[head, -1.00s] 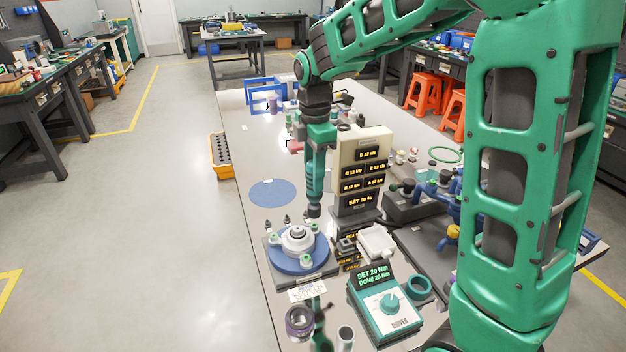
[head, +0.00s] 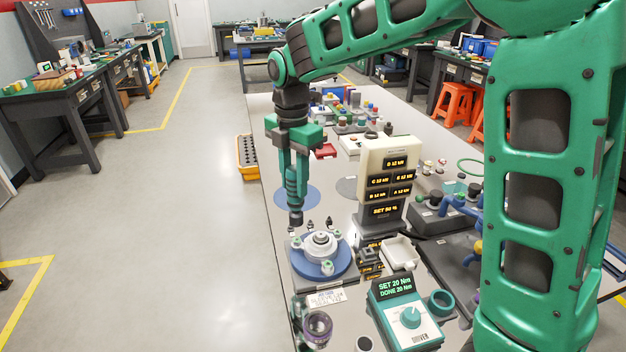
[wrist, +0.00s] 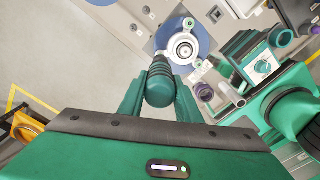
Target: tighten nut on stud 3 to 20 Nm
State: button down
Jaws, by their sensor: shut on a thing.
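My gripper (head: 292,165) is shut on a dark and teal driver (head: 295,190), which hangs upright. In the wrist view the driver (wrist: 160,85) sits between my two green fingers. Its tip appears above the back left of the test fixture, apart from it as far as I can tell. The fixture has a blue flange (head: 320,270) with a white and grey hub (head: 320,244) and small greenish nuts (head: 327,268) around it. It also shows in the wrist view (wrist: 183,48). I cannot read stud numbers. The teal driver controller (head: 404,313) reads SET 20 Nm, DONE 20 Nm.
A load display (head: 386,180) stands right of my gripper with several 12 kN readings. A white tray (head: 401,253), a teal ring (head: 441,302) and a purple ring (head: 318,328) lie near the fixture. A yellow bin (head: 247,160) hangs at the table's left edge. The left floor is clear.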

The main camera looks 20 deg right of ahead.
aim_at(295, 204)
jog(key=shift+f, duration=2.4)
jog(key=shift+a+f, duration=0.1)
jog(key=shift+f, duration=0.9)
dwell(1.2)
jog(key=shift+r, duration=2.5)
